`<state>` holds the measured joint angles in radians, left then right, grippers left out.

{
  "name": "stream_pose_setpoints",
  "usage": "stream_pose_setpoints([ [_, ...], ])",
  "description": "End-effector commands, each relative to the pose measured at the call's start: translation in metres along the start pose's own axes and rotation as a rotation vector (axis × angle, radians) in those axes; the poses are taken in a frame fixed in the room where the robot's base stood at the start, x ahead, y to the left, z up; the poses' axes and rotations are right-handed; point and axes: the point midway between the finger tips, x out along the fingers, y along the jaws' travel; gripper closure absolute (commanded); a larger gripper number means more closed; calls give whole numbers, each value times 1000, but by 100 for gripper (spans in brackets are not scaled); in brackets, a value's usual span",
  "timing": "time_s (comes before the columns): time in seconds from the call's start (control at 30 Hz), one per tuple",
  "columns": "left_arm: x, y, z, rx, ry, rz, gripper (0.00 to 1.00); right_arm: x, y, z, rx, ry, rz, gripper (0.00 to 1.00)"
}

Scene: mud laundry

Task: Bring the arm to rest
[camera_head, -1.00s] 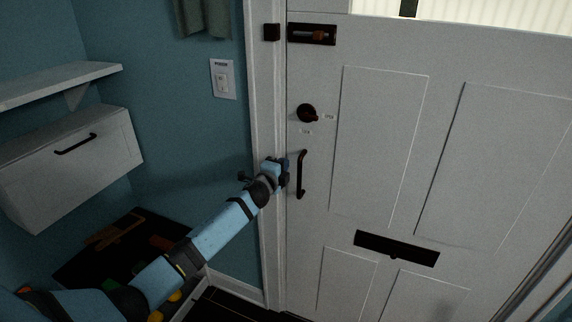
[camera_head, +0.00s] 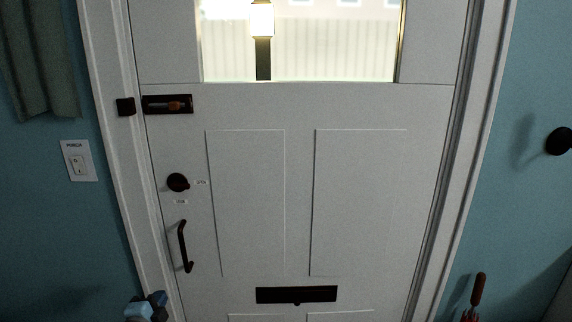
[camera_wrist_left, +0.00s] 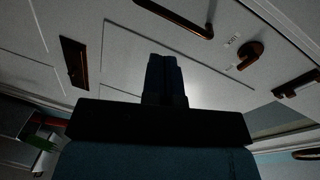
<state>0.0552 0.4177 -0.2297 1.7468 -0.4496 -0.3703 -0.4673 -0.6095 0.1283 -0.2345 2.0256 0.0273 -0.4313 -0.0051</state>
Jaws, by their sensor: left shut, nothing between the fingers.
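My left gripper (camera_head: 157,299) shows at the bottom edge of the head view, left of centre, in front of the door frame. It is below the dark door handle (camera_head: 184,247) and apart from it. In the left wrist view its dark fingers (camera_wrist_left: 165,72) are together with nothing between them, and the white door is beyond them. The rest of my left arm is below the head view. My right gripper is not in view.
The white door (camera_head: 300,220) appears closed. It has a round knob (camera_head: 178,182), a slide bolt (camera_head: 167,104) and a mail slot (camera_head: 296,294). A light switch (camera_head: 78,161) is on the left wall. An umbrella handle (camera_head: 479,289) and a round wall knob (camera_head: 559,141) are at right.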

Motion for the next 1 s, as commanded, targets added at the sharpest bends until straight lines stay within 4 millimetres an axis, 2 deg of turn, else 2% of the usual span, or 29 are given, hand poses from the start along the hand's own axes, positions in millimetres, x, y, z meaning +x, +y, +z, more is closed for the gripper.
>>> stream_pose_setpoints([
  [0.03,-24,36,-10,-103,5,62,100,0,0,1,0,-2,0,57],
  [0.1,-57,77,-25,-263,3,142,100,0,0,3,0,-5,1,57],
  [0.2,-108,127,-45,-497,-18,251,100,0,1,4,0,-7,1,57],
  [0.3,-156,164,-63,-706,-56,345,100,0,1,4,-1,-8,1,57],
  [0.5,-232,205,-90,-1026,-144,472,100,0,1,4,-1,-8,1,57],
  [0.7,-293,225,-112,-1282,-242,558,100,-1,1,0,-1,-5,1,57],
  [0.73,-290,207,-114,-1267,-233,549,100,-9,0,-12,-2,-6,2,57],
  [1.0,-296,155,-122,-1244,-223,539,100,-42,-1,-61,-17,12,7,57],
])
